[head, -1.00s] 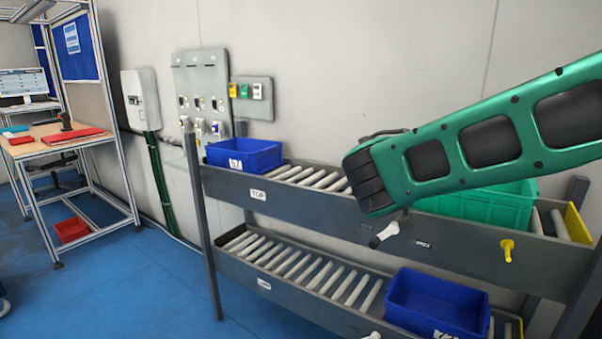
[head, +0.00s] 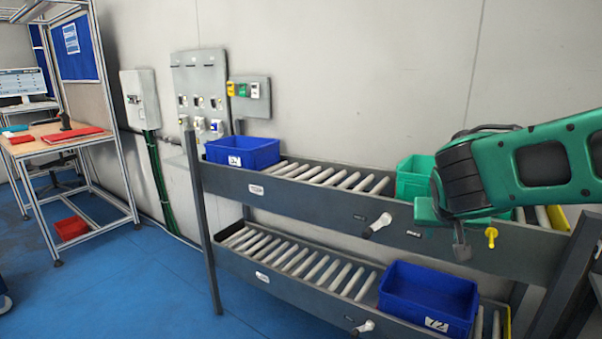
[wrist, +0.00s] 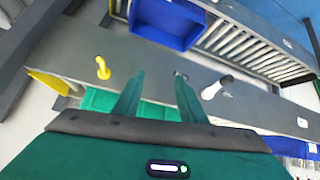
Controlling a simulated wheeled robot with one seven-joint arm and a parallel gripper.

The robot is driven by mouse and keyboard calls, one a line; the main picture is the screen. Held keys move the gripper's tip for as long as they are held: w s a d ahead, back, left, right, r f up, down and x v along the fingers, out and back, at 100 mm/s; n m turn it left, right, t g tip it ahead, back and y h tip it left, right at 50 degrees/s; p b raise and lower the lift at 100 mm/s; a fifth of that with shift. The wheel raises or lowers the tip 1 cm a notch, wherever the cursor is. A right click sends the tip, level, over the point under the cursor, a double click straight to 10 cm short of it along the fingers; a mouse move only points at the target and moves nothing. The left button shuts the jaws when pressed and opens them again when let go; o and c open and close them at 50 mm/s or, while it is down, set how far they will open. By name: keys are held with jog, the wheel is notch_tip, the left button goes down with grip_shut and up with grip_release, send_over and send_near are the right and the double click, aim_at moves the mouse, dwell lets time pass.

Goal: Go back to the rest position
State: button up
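My gripper (wrist: 160,73) shows in the wrist view with its two green fingers spread apart and nothing between them. In the head view my gripper (head: 458,245) hangs at the end of my green arm at the right, in front of the upper shelf's edge. It hides part of a green crate (head: 413,178) on the upper rollers. A piece of the green crate also shows behind the fingers in the wrist view (wrist: 98,99).
A roller rack (head: 330,202) with two levels stands along the wall. A blue bin (head: 243,153) sits on its upper left, another (head: 428,297) on its lower right. Yellow (head: 491,236) and white (head: 377,226) knobs stick out in front.

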jog(key=s+a+f+n+g+y, duration=0.1)
jog(key=s+f+n+g+y, duration=0.15)
jog(key=s, duration=0.35)
jog(key=s+a+f+n+g+y, duration=0.1)
jog(key=s+a+f+y, duration=0.15)
jog(key=s, duration=0.45)
jog(key=s+d+f+m+g, duration=0.2)
jog(key=s+d+m+g, duration=0.2)
jog(key=s+d, duration=0.8)
jog(key=s+m, duration=0.2)
jog(key=s, duration=0.2)
jog(key=shift+s+h, duration=0.2)
jog(key=shift+h, duration=0.1)
jog(key=shift+f, duration=0.1)
